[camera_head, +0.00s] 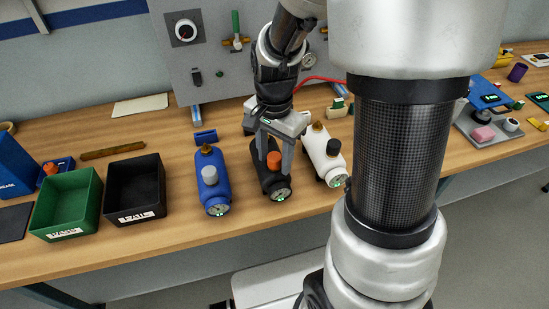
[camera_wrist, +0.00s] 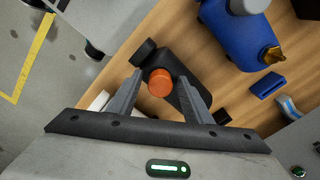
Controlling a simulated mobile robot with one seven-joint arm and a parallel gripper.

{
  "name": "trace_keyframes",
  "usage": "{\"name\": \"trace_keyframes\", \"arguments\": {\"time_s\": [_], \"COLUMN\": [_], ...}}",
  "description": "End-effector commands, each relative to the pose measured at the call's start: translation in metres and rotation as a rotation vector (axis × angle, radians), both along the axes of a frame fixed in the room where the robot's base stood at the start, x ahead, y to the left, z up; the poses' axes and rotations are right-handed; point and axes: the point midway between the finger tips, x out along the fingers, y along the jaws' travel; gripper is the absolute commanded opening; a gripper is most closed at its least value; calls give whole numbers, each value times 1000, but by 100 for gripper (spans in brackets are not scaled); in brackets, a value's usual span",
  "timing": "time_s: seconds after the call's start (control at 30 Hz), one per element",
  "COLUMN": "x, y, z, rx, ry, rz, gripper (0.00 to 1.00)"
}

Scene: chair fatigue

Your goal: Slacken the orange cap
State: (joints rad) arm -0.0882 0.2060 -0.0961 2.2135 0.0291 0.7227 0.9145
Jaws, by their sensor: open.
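The orange cap (camera_head: 274,160) sits on top of a black cylinder (camera_head: 268,183) lying on the wooden bench. In the wrist view the orange cap (camera_wrist: 160,83) shows between my fingers, with the dark cylinder body (camera_wrist: 183,97) around and below it. My gripper (camera_head: 273,158) points down over the black cylinder, with a finger on either side of the cap. The fingers are open, and in the wrist view (camera_wrist: 161,92) gaps show between the cap and both fingers. How far the fingertips reach down beside the cap is hard to tell.
A white cylinder (camera_head: 323,154) with a dark cap lies close on the right. A black bin (camera_head: 135,205) and a green bin (camera_head: 66,222) are further left. A grey panel (camera_head: 205,75) stands behind.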

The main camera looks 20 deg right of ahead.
Motion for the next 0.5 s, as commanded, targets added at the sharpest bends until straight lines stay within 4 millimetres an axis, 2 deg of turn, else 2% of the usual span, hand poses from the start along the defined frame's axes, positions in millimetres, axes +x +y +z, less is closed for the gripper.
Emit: {"name": "trace_keyframes", "arguments": {"time_s": [0.13,0.37,0.5], "x": [0,0,-1], "y": [0,0,1], "z": [0,0,2], "rx": [0,1,1], "ry": [1,1,3], "rz": [-105,-112,-250], "gripper": [45,45,45]}}
